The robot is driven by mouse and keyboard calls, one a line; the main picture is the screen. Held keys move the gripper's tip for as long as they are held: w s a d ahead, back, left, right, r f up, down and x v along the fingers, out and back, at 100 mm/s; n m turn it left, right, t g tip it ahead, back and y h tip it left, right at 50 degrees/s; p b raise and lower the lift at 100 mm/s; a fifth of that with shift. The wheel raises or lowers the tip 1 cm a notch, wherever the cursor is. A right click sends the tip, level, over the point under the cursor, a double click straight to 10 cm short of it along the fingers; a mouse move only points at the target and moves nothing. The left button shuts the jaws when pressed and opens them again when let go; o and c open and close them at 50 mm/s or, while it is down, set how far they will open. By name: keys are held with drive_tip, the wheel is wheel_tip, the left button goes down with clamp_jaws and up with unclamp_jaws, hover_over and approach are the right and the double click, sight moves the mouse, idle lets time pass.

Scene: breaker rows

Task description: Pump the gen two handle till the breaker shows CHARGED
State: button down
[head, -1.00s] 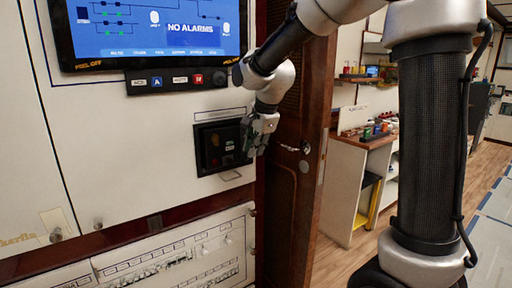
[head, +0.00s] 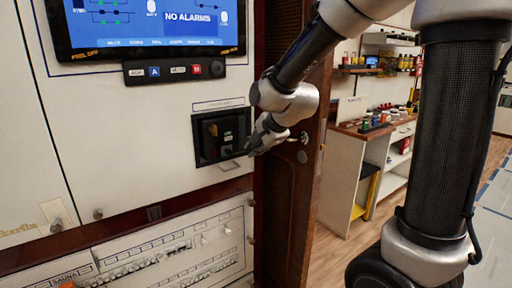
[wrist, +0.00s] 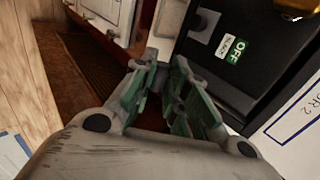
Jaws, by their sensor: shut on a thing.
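The gen two breaker (head: 209,131) is a black unit recessed in the pale panel, left of my gripper in the head view. In the wrist view its dark face (wrist: 262,68) fills the upper right, with a green OFF flag (wrist: 238,48) and a small white flag (wrist: 225,45) whose text is too small to read. My gripper (head: 250,149) is at the breaker's lower right; its fingers show in the wrist view (wrist: 163,72).
A screen (head: 150,22) reading NO ALARMS hangs above the breaker. A brown wooden door (head: 290,200) stands just right of the gripper. A lower panel with rows of switches (head: 165,255) lies below. A workbench (head: 372,130) stands farther right, beyond open floor.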

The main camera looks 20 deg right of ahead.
drive_tip(key=shift+f, duration=0.15)
drive_tip(key=c, duration=1.4)
unclamp_jaws()
drive_tip(key=v, duration=1.2)
